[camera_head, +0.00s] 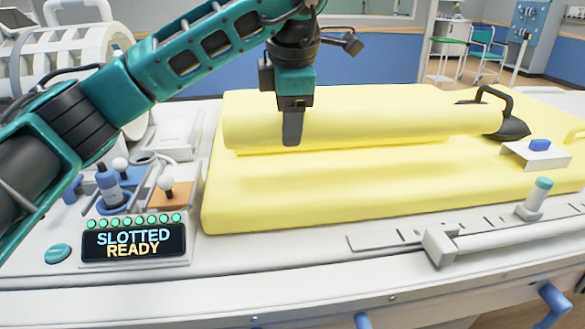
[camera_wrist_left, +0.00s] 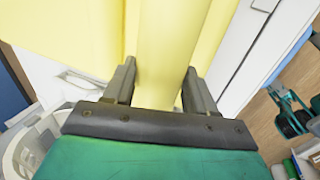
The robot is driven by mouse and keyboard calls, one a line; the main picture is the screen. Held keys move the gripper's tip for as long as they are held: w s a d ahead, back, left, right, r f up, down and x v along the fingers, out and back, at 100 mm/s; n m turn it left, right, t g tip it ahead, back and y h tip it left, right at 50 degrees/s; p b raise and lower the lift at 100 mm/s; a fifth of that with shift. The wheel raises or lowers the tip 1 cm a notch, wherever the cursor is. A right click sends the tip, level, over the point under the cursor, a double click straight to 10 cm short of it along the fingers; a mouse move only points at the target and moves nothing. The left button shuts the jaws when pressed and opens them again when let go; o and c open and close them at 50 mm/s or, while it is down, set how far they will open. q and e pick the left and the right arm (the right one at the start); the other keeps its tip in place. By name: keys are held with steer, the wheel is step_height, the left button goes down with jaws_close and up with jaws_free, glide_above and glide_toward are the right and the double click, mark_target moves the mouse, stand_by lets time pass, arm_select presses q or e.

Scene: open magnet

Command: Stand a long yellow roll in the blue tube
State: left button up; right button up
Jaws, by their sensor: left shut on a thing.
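The long yellow roll (camera_head: 385,122) lies level along the yellow pad (camera_head: 300,205), its right end near a dark handled piece. My left gripper (camera_head: 292,138) is over the roll's left part with its fingers pointing down. In the left wrist view, the roll (camera_wrist_left: 170,45) runs between the two fingers (camera_wrist_left: 160,88), which are shut on it. A small blue cylinder (camera_head: 107,183) stands upright in a round blue base at the left; I cannot tell whether it is the blue tube. My right gripper is not in view.
A display (camera_head: 134,243) reads "SLOTTED READY" below a row of green lights. A white rail (camera_head: 490,237) with a teal-topped post (camera_head: 537,196) runs along the front right. A white block with a blue knob (camera_head: 539,146) sits on the pad's right side.

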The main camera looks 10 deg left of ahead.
arm_select(q)
steer(key=shift+f+b, duration=0.5)
steer(key=shift+f, duration=3.5)
steer(key=o, duration=1.1)
steer(key=shift+c, duration=0.2)
steer(key=shift+r, duration=0.3)
steer(key=p+v, duration=0.2)
steer(key=v, duration=0.9)
steer(key=shift+r, duration=0.3)
steer(key=shift+s, duration=0.1)
